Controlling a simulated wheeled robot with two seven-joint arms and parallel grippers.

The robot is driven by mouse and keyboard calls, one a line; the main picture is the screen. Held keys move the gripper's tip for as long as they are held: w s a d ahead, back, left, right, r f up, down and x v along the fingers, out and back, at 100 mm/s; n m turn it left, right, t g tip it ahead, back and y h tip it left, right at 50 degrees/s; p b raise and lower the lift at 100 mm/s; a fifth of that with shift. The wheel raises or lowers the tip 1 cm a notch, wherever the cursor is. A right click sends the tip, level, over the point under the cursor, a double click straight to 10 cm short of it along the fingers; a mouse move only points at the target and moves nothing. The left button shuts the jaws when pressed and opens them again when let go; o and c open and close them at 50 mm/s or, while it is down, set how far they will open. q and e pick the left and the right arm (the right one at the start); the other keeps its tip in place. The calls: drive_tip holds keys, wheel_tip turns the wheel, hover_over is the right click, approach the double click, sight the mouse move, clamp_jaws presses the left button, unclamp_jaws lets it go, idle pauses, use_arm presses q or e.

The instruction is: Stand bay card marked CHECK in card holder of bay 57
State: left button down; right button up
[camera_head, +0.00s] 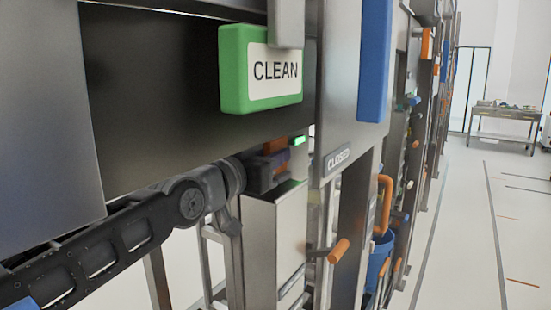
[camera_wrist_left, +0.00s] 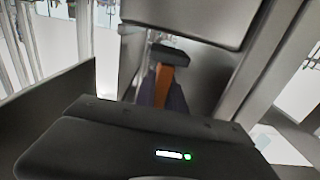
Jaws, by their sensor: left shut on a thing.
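No card marked CHECK can be read in either view. A green card marked CLEAN (camera_head: 235,75) shows in the head view, upright before a dark recess. My left gripper (camera_head: 274,150) is below it, partly hidden by its own wrist and the bay front. In the left wrist view the gripper (camera_wrist_left: 170,85) is shut on a narrow orange piece (camera_wrist_left: 172,88) with a dark grey end; what this piece belongs to is unclear. I cannot make out a number 57 or its card holder. My right gripper is out of view.
A plate marked CLOSED (camera_head: 338,158) sits on the bay front, with a blue upright panel (camera_head: 374,60) above right. Orange handles (camera_head: 339,251) stick out lower down. A blue bucket (camera_head: 378,262) stands beyond. The aisle floor (camera_head: 460,250) at right is clear; a table (camera_head: 503,122) stands far back.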

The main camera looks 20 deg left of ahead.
use_arm(q)
drive_tip(key=shift+w+d+f, duration=0.1)
drive_tip(key=shift+w+f, duration=0.15)
drive_tip(key=shift+f, duration=0.45)
drive_tip(key=shift+s, duration=0.2)
drive_tip(key=shift+w+f, duration=0.1)
drive_tip(key=shift+f, duration=0.15)
drive_tip(key=c, duration=1.4)
unclamp_jaws()
drive_tip(key=shift+r, duration=0.15)
